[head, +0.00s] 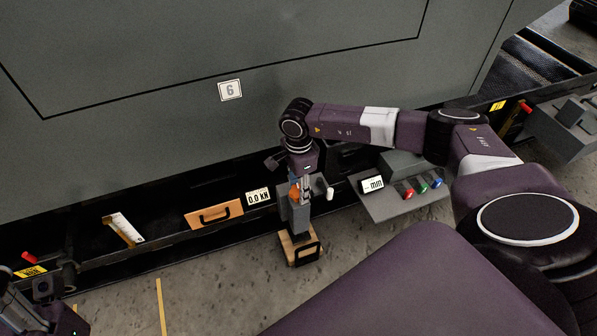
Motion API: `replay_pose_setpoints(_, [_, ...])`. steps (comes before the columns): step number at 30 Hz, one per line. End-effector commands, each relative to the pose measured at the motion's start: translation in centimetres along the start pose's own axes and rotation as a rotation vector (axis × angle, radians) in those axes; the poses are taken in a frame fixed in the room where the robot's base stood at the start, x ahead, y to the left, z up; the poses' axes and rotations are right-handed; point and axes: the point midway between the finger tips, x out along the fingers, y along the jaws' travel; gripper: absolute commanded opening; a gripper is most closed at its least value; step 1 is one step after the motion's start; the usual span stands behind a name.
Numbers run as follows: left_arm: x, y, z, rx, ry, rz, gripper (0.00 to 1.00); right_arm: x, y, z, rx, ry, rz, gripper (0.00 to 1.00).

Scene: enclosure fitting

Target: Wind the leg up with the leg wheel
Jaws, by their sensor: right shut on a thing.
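The grey leg (301,217) stands at the foot of the big grey enclosure, on a wooden block (300,249) with a black handle. My right gripper (305,187) reaches down to the top of the leg and is shut on the leg wheel there. The gripper hides most of the wheel. A small orange part shows at its left and a white knob (329,194) at its right. Part of my left arm (40,312) shows in the bottom left corner; I cannot make out its fingers.
A display (258,197) reads 0.0 kN. An orange-brown handled block (214,214) lies on the dark ledge left of it. Right of the leg is a grey panel (396,202) with coloured buttons and a "min" display (372,184). Concrete floor lies open in front.

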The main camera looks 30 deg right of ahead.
Motion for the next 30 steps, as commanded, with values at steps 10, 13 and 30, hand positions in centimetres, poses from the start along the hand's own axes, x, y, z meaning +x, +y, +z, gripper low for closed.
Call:
replay_pose_setpoints(10, [-0.05,-0.04,-0.2,0.002,0.008,0.0,0.4,0.0,0.04,-0.07,-0.329,0.001,0.001,0.15])
replay_pose_setpoints(13, [-0.11,-0.04,-0.43,0.001,0.017,0.0,0.4,-0.01,0.03,-0.08,-0.424,0.001,0.001,0.15])
replay_pose_setpoints(30, [-0.63,0.03,-0.74,-0.002,0.035,-0.001,0.4,0.0,0.0,-0.13,-0.965,0.002,-0.001,0.15])
